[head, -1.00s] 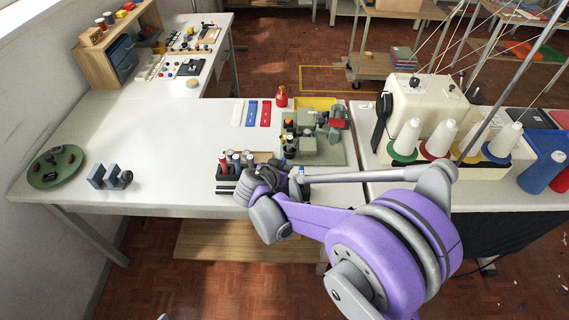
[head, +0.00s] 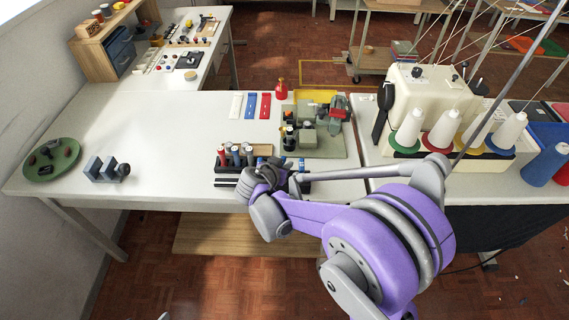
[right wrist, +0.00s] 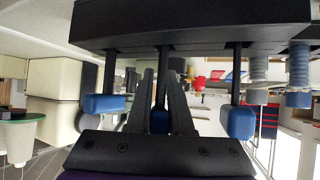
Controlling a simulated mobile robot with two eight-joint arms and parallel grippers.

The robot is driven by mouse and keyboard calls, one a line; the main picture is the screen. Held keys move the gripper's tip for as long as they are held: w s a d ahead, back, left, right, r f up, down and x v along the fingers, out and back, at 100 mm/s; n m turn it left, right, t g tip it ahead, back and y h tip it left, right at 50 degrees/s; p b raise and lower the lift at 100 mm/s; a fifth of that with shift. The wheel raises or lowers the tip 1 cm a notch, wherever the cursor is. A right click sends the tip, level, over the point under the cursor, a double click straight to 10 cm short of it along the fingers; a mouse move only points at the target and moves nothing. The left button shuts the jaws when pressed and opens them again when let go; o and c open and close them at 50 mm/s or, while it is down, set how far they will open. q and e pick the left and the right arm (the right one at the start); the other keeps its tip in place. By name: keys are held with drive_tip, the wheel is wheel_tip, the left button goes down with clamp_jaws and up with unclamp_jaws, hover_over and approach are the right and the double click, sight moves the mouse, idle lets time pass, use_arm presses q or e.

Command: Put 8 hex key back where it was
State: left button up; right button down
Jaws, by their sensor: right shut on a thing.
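My right gripper (right wrist: 163,105) is shut on a blue-handled hex key (right wrist: 160,121), the middle one of three blue handles in the right wrist view. Its dark shaft runs to a black rack (right wrist: 190,25) across the top of that view. I cannot tell whether it is seated there. Blue-handled keys stand on either side, left (right wrist: 102,105) and right (right wrist: 238,122). No size marking is readable. In the head view my right gripper (head: 272,178) is at the front edge of the table, and its own arm partly hides it and the key.
A black holder with red and blue-topped tools (head: 236,157) stands just left of the gripper. A grey-green machine (head: 322,135) is behind it. A sewing machine with thread cones (head: 425,110) stands right. The table's left middle (head: 150,140) is clear.

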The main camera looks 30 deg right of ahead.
drive_tip(key=shift+f, duration=0.4)
drive_tip(key=c, duration=0.7)
unclamp_jaws()
drive_tip(key=shift+c, duration=0.2)
drive_tip(key=v, duration=1.1)
drive_tip(key=s+a+n+y+p, duration=0.2)
drive_tip(key=s+n+y, duration=0.2)
drive_tip(key=s, duration=0.4)
drive_tip(key=s+a+n+g+y+p, duration=0.1)
drive_tip(key=s+n+y, duration=0.3)
drive_tip(key=s, duration=0.5)
drive_tip(key=shift+a+n+y+p, duration=0.35)
drive_tip(key=shift+a+n, duration=0.5)
drive_tip(key=shift+n, duration=0.35)
